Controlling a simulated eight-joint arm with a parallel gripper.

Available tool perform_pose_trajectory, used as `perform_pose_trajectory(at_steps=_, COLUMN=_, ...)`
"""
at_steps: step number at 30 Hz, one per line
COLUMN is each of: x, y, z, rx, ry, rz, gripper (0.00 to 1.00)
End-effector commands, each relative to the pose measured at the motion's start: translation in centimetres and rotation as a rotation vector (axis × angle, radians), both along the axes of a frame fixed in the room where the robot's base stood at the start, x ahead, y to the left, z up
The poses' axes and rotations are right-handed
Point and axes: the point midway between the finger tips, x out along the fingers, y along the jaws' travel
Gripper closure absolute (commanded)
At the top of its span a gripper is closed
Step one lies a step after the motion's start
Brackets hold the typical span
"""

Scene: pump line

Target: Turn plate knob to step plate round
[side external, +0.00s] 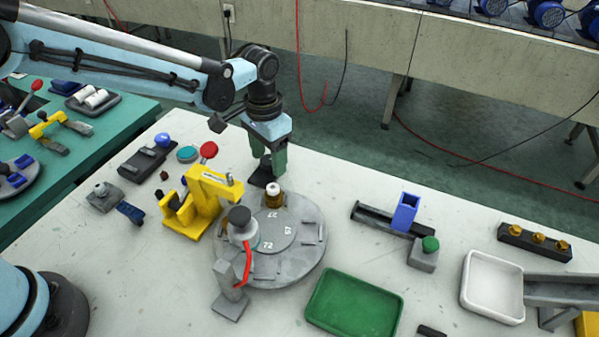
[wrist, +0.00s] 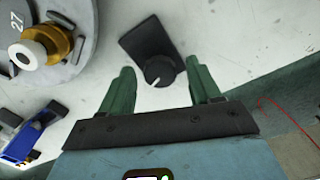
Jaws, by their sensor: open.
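The plate knob is a black round knob (wrist: 159,71) with a white pointer line, on a dark base (wrist: 147,40), seen in the wrist view. My gripper (wrist: 160,68) is open, its two green fingers on either side of the knob, with gaps showing. In the side view my gripper (side external: 271,165) points down over the dark base (side external: 261,179), behind the plate; the knob there is mostly hidden. The grey round plate (side external: 310,254) carries printed numbers and slots. A brass part with a white top (side external: 274,195) stands on its far edge, also in the wrist view (wrist: 42,48).
A yellow press (side external: 203,203) with a red-ball lever stands left of the plate. A grey post with a red hose (side external: 230,285) stands at its front. A green tray (side external: 354,304) lies to the right. The table behind the tray is clear up to a blue-block rail (side external: 385,219).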

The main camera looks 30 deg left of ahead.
Motion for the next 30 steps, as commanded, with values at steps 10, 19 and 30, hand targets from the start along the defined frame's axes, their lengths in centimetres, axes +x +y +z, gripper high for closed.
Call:
perform_pose_trajectory(at_steps=10, x=0.01, y=0.0, z=0.03, rx=0.0, ry=0.0, rz=0.0, gripper=0.7)
perform_pose_trajectory(at_steps=19, x=0.01, y=-0.01, z=0.05, rx=0.0, ry=0.0, rz=0.005, gripper=0.93)
perform_pose_trajectory(at_steps=30, x=0.0, y=-0.02, z=0.07, rx=0.0, ry=0.0, rz=0.153, gripper=0.93)
